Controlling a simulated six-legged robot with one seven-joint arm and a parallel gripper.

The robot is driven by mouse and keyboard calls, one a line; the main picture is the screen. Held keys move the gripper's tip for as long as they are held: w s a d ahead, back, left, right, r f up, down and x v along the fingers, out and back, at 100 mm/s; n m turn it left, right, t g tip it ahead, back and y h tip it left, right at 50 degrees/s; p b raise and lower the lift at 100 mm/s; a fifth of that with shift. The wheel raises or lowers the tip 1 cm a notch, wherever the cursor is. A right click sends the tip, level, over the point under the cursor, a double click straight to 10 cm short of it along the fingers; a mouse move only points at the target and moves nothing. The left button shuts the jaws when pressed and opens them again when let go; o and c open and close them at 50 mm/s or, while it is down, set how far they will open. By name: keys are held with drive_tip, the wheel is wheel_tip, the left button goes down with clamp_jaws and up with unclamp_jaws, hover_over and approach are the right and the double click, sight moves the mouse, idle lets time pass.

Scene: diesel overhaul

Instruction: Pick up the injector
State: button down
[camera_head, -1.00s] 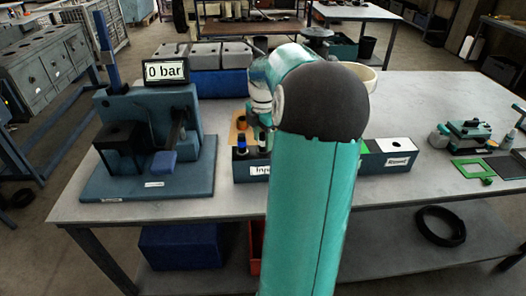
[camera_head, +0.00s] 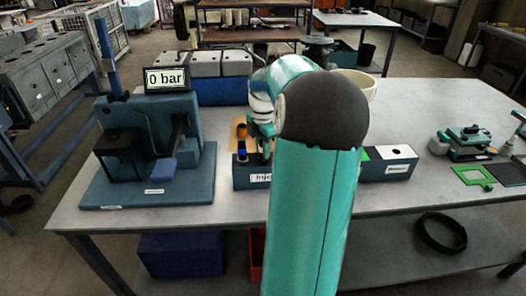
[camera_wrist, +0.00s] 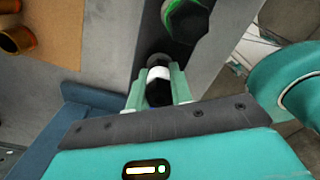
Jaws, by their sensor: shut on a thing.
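My gripper (camera_wrist: 158,84) is shut on a dark cylindrical injector (camera_wrist: 159,73) with a white band, seen between the two pale green fingers in the wrist view. In the head view my gripper (camera_head: 262,152) is low over the left end of the box labelled for injectors (camera_head: 240,181), partly hidden by my arm. A blue-topped injector (camera_head: 241,155) stands in that box just left of my gripper. Another dark piece with a green band (camera_wrist: 186,18) stands beyond the held one in the wrist view. Whether the held injector is clear of its slot I cannot tell.
The test stand (camera_head: 150,140) with its "0 bar" display (camera_head: 167,78) stands left of the box. Copper-coloured sleeves (camera_wrist: 14,36) lie on an orange-brown mat (camera_wrist: 55,30). A white bowl (camera_head: 362,84) is behind my arm. The table's right middle (camera_head: 430,110) is clear.

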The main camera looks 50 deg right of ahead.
wheel_tip(320, 180, up, 18)
idle(0.6)
drive_tip(key=shift+s+f, duration=0.1)
idle(0.6)
